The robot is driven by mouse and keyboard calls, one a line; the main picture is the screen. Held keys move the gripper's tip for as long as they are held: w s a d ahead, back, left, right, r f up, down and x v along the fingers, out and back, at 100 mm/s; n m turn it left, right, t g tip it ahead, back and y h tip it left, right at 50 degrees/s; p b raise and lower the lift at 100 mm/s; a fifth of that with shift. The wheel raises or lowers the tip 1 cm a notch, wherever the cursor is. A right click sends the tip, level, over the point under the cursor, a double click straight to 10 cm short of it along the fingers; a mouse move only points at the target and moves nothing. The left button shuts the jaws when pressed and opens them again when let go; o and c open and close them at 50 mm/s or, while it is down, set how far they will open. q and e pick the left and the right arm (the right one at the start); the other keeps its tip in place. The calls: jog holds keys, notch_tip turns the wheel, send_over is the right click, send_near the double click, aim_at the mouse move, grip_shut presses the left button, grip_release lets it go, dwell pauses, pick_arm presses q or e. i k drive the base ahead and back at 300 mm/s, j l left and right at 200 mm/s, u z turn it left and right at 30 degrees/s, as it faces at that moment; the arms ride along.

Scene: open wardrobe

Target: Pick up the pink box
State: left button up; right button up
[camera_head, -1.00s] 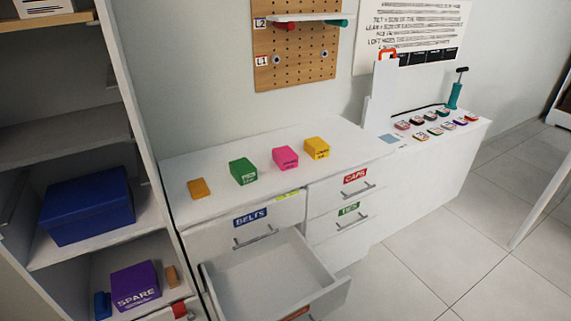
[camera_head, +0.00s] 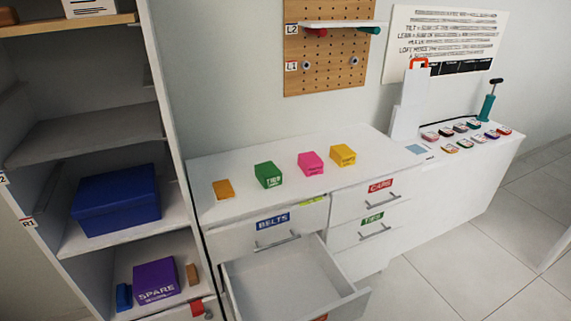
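The pink box (camera_head: 311,163) stands on top of the white dresser (camera_head: 225,211), between a green box (camera_head: 268,175) on its left and a yellow box (camera_head: 342,155) on its right. Dark lettering shows on the pink box's front but is too small to read. Neither of my grippers shows in the head view.
An orange block (camera_head: 223,189) lies left of the green box. The lower left drawer (camera_head: 280,285) is pulled open and juts forward. A shelf unit at left holds a blue box (camera_head: 117,199) and a purple SPARE box (camera_head: 155,281). Floor (camera_head: 440,270) at right is clear.

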aim_at(309, 163)
jog(key=i+l+u, duration=0.15)
jog(key=l+u, duration=0.35)
jog(key=i+l+u, duration=0.1)
jog(key=l+u, duration=0.35)
